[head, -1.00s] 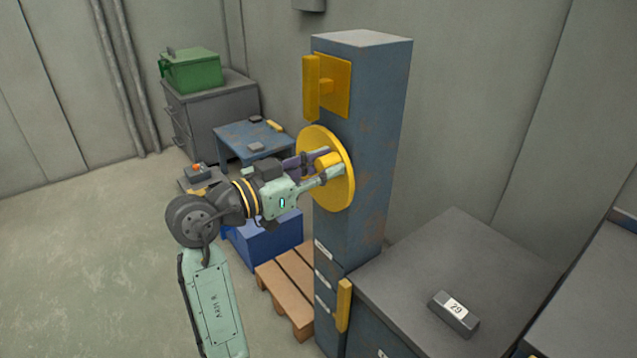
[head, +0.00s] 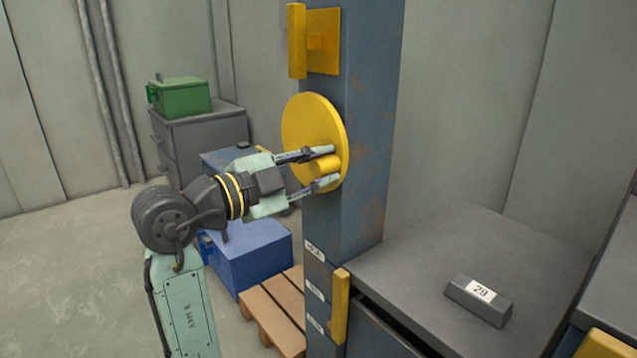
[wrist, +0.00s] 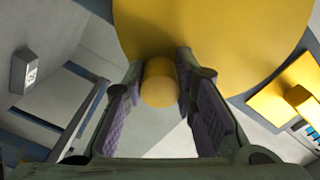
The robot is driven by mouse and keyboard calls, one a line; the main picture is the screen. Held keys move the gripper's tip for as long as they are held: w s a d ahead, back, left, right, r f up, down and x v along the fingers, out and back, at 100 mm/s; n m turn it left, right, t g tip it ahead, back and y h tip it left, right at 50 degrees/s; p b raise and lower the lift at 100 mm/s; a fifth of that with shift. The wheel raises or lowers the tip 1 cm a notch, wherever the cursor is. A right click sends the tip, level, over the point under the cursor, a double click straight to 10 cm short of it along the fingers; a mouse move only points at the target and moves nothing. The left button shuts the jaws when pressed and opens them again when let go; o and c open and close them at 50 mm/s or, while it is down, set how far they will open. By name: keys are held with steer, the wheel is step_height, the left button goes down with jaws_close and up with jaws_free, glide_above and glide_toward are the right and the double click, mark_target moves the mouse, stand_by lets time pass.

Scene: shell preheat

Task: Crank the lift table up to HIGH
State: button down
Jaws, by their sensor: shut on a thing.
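The yellow crank wheel (head: 303,122) is mounted on the blue-grey post (head: 365,120), with a yellow knob (head: 322,164) standing out from its face. My gripper (head: 328,167) is shut on this knob, one finger on each side. The wrist view also shows the knob (wrist: 160,82) between the purple finger pads, below the wheel's middle in the head view. The grey lift table (head: 440,245) carries a block (head: 478,300) marked 29. A yellow pointer (head: 340,306) stands beside several white labels on the post, around the middle and lower ones. The label words are too small to read surely.
A yellow handle on a plate (head: 297,40) sits on the post above the wheel. A blue box (head: 250,262) and a wooden pallet (head: 272,318) are low behind my arm. A green box (head: 180,97) stands on a grey cabinet (head: 200,130). The floor at left is clear.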

steer(key=shift+w+a+f+m+b, duration=0.2)
steer(key=shift+f+m+b, duration=0.5)
steer(key=shift+m+b, duration=0.5)
steer(key=shift+w+a+f+m+b, duration=0.1)
steer(key=shift+w+f+m+b, duration=0.1)
steer(key=shift+f+m+b, duration=0.7)
steer(key=shift+r+m+b, duration=0.25)
steer(key=shift+m+b, duration=0.05)
steer(key=shift+b, duration=0.05)
steer(key=c, duration=1.3)
jaws_free()
steer(key=shift+a, duration=0.1)
steer(key=v, duration=1.1)
steer(key=shift+s+a, duration=0.2)
steer(key=shift+a, duration=0.15)
